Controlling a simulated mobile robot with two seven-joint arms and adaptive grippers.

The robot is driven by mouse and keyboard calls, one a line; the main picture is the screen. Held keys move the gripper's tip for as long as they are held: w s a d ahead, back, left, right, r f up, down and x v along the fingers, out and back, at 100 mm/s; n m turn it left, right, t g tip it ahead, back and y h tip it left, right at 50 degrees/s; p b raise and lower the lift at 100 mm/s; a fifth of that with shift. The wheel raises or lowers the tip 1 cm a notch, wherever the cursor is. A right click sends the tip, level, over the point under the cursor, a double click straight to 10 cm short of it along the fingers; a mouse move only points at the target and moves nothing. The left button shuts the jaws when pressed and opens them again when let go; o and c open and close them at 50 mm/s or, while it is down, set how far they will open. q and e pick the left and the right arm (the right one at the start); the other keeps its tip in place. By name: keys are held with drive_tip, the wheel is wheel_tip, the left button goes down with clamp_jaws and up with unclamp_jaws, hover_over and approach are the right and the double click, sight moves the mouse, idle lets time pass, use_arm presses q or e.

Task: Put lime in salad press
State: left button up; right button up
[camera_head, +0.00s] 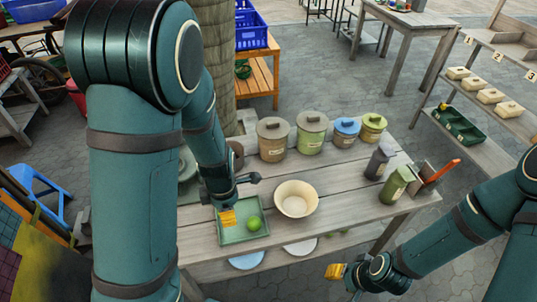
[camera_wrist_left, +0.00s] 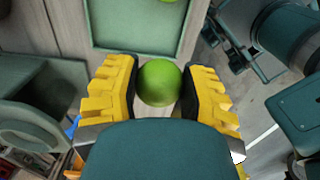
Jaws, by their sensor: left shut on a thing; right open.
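My left gripper (camera_head: 228,217) is over the left part of a green tray (camera_head: 232,236) on the wooden table. In the left wrist view its yellow fingers (camera_wrist_left: 160,88) are shut on a lime (camera_wrist_left: 160,82); the fingers hide this lime in the head view. Another lime (camera_head: 254,223) lies in the tray, just right of the gripper. A cream clay bowl (camera_head: 296,201), mortar-like, stands right of the tray; I cannot tell whether it is the salad press. My right gripper (camera_head: 336,271) is open and apart from these things, off the table's front edge.
Several lidded jars (camera_head: 273,142) line the table's back. A dark bottle (camera_head: 378,162), a green canister (camera_head: 397,184) and an orange-handled tool (camera_head: 443,171) stand at the right end. Bare planks (camera_head: 345,207) lie right of the bowl. Shelves (camera_head: 490,148) stand farther right.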

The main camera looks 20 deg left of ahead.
use_arm(q)
drive_tip(key=m, duration=0.2)
drive_tip(key=w+d+m, duration=0.1)
drive_tip(key=m, duration=0.2)
drive_tip(key=shift+w, duration=0.1)
drive_tip(key=w+d+m, duration=0.1)
drive_tip(key=m, duration=0.3)
drive_tip(key=d+m, duration=0.1)
drive_tip(key=m, duration=0.3)
drive_tip(key=w+d+m, duration=0.1)
drive_tip(key=m, duration=0.3)
drive_tip(key=shift+w+r+m, duration=0.15)
drive_tip(key=shift+w+m, duration=0.15)
drive_tip(key=shift+m, duration=0.1)
drive_tip(key=m, duration=0.2)
drive_tip(key=w+d+m, duration=0.1)
drive_tip(key=m, duration=0.3)
drive_tip(key=shift+w+d+r+m, duration=0.1)
drive_tip(key=shift+w+d+m, duration=0.05)
drive_tip(key=shift+d+m, duration=0.2)
